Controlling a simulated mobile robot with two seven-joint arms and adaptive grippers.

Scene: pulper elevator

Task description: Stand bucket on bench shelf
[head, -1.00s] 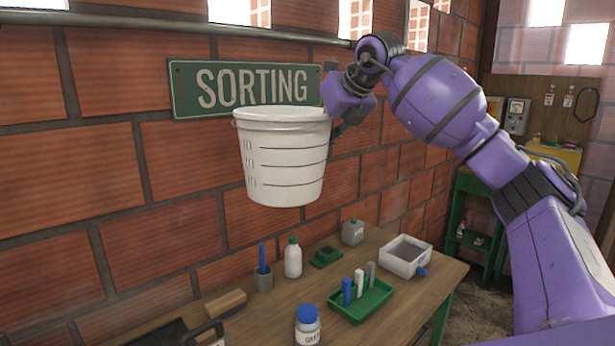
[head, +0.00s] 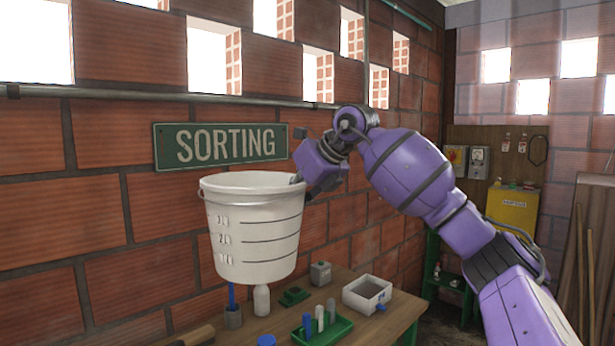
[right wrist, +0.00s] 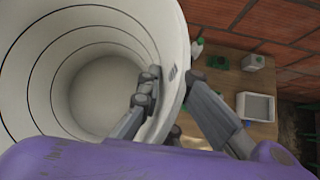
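The white bucket (head: 255,232) hangs upright in the air above the wooden bench (head: 385,325), in front of the brick wall. My right gripper (head: 301,181) is shut on the bucket's rim at its right side. In the right wrist view the gripper (right wrist: 165,100) has one finger inside the bucket (right wrist: 90,85) and one outside, with the wall between them. The bucket looks empty inside. The bench shelf is not clearly visible in these views. My left gripper is not in view.
On the bench are a green tray with tubes (head: 325,330), a white box (head: 367,293), a grey container (head: 320,273) and a white bottle (head: 262,299). A green SORTING sign (head: 220,144) is on the wall behind. A yellow box (head: 511,212) stands at the back right.

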